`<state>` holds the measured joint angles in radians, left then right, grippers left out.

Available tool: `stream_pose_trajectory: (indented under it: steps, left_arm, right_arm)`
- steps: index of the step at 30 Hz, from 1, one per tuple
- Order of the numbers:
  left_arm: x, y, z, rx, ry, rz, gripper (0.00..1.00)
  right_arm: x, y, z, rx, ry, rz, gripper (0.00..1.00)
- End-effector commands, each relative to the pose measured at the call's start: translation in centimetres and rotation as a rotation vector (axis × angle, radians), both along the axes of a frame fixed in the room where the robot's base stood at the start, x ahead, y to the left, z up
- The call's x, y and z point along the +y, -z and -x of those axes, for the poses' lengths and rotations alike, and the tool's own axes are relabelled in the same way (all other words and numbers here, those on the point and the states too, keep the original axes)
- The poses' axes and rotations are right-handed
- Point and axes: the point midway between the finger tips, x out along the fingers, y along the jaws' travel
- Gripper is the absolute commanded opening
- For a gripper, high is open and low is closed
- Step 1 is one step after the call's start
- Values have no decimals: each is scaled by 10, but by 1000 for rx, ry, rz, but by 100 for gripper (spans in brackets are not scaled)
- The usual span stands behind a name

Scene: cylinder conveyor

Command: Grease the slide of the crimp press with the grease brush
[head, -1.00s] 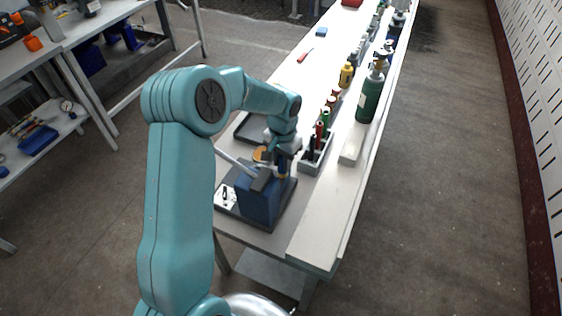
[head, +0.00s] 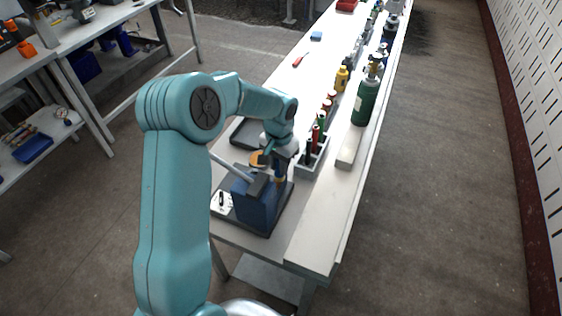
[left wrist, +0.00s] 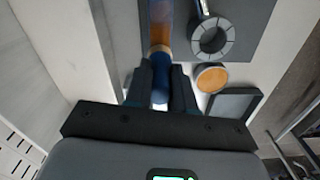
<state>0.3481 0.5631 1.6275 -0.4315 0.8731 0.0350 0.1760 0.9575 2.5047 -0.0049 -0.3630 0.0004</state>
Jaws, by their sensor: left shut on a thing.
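The crimp press (head: 256,207) is a blue block with a dark top and grey lever, on a dark base plate near the table's close end. My left gripper (head: 281,158) hangs at its far side, pointing down. In the left wrist view my left gripper (left wrist: 160,82) is shut on the grease brush (left wrist: 160,36), which shows blue and orange. The brush's lower part (head: 281,174) shows close beside the press; I cannot tell whether it touches the slide. An open tin with an orange surface (left wrist: 211,77) stands nearby, partly hidden in the head view. My right gripper is not in view.
A dark tray (left wrist: 235,101) lies behind the tin. A grey holder (head: 312,168) with several coloured handles stands just right of my gripper. A green gas cylinder (head: 365,102) and bottles line the right edge. The table's near right corner is clear.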

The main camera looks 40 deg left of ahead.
Motion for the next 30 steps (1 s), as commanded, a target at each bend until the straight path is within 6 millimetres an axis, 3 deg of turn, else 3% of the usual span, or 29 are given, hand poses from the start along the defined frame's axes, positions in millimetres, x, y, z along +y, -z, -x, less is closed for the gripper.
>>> stream_pose_trajectory:
  steps: [30]
  left_arm:
    - [-12,1,36,5,0,2,0]
  right_arm:
    - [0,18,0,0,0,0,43]
